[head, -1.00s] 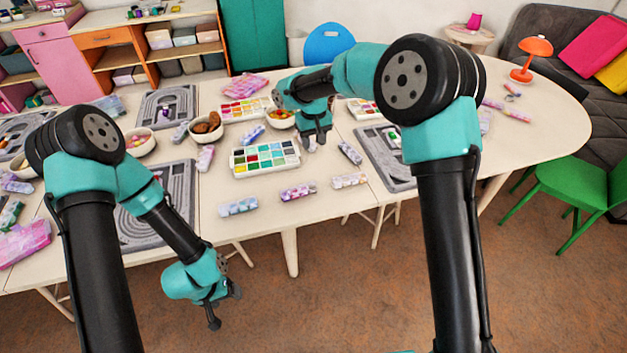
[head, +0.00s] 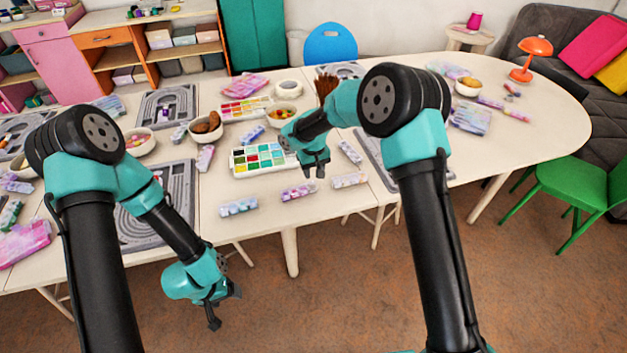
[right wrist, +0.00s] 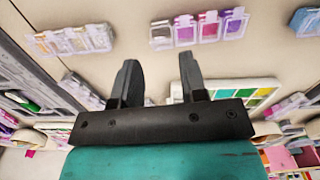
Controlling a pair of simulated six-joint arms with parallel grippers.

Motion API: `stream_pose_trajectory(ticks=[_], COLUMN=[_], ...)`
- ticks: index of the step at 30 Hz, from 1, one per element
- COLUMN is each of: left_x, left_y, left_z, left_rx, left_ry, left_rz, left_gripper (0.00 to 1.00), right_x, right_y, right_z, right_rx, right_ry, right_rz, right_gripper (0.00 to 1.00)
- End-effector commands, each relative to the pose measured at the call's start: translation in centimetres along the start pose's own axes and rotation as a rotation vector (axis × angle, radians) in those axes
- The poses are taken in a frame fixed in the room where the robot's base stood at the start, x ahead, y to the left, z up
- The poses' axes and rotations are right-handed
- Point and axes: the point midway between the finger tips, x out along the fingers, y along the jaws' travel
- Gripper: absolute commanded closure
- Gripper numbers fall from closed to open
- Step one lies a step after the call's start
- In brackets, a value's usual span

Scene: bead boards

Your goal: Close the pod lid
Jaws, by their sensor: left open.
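Several small clear pods with coloured compartments lie along the table's front edge in the head view: one pod (head: 298,191) in the middle, one (head: 349,180) to its right and one (head: 238,206) to its left. In the right wrist view, a pod with purple and pink compartments (right wrist: 197,31) lies beyond the fingertips, and a paler pod (right wrist: 68,39) is at upper left. My right gripper (head: 315,169) is open and empty above the table, behind the front pods. My left gripper (head: 225,304) is open and empty, low in front of the table.
A bead tray (head: 264,158) with coloured compartments lies left of my right gripper. Grey bead boards (head: 150,228) lie on the table. Bowls, including one with brown contents (head: 207,129), stand further back. A brush (head: 326,88) stands behind my right arm.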

Motion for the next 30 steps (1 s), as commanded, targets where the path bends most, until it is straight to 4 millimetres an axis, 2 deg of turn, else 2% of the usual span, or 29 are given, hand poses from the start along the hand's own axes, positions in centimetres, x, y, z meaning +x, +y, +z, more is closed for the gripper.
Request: stream_pose_trajectory(ticks=[3,9,20,30], left_x=[0.0,0.0,0.0,0.0], left_y=[0.0,0.0,0.0,0.0], left_z=[0.0,0.0,0.0,0.0], left_rx=[0.000,0.000,0.000,0.000], left_ry=[0.000,0.000,0.000,0.000], left_rz=[0.000,0.000,0.000,0.000], left_gripper=[0.28,0.28,0.28,0.28], right_x=[2.1,4.3,4.8,4.8], right_y=[0.0,0.0,0.0,0.0], right_z=[0.1,0.0,0.0,0.0], right_rx=[0.000,0.000,0.000,0.000], right_ry=[-0.003,-0.001,0.000,0.000], right_rz=[0.000,0.000,0.000,0.000], right_gripper=[0.61,0.61,0.61,0.91])
